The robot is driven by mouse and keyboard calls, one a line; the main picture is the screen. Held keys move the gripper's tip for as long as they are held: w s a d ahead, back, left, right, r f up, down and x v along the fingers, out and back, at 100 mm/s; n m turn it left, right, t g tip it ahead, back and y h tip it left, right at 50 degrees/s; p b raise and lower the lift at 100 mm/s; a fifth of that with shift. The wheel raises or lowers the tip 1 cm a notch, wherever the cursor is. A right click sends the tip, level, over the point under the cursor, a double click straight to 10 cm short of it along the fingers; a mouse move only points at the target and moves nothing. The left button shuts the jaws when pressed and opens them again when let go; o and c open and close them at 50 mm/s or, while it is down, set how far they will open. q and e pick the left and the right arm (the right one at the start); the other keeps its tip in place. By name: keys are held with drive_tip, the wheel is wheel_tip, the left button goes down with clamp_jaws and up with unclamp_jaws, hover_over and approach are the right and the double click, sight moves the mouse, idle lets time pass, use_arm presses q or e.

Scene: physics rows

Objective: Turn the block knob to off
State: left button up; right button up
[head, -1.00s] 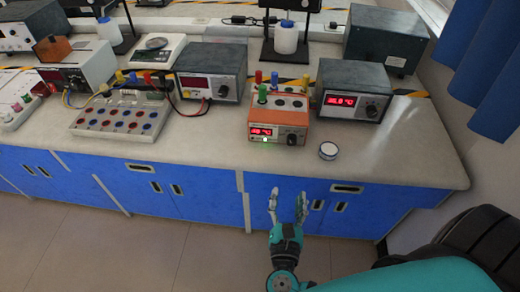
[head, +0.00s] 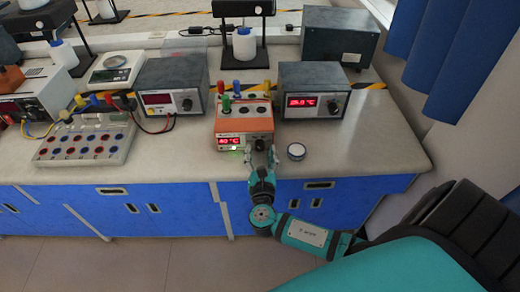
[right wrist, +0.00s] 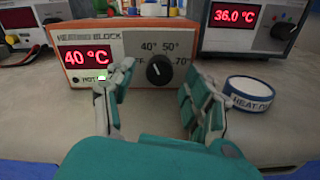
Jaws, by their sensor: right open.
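The orange heating block (head: 230,127) stands near the bench's front edge, with a red display that reads 40 °C in the right wrist view (right wrist: 85,57). Its black block knob (right wrist: 159,70) is on the front face, right of the display; a short pale mark on it seems to point up-left. Labels 40°, 50° and 70° surround it, and the label at its left is partly hidden by a finger. My right gripper (head: 262,156) is open in front of the knob. In the right wrist view its fingers (right wrist: 150,100) stand apart on either side, below the knob, seemingly not touching it. My left gripper is not in view.
A grey unit reading 36.0 °C (head: 313,75) stands right of the block. A round labelled roll (head: 296,151) lies close to my right finger. The bench's right end (head: 370,160) is clear.

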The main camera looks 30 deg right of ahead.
drive_tip(key=shift+w+d, duration=0.3)
drive_tip(key=shift+w, duration=0.15)
clamp_jaws()
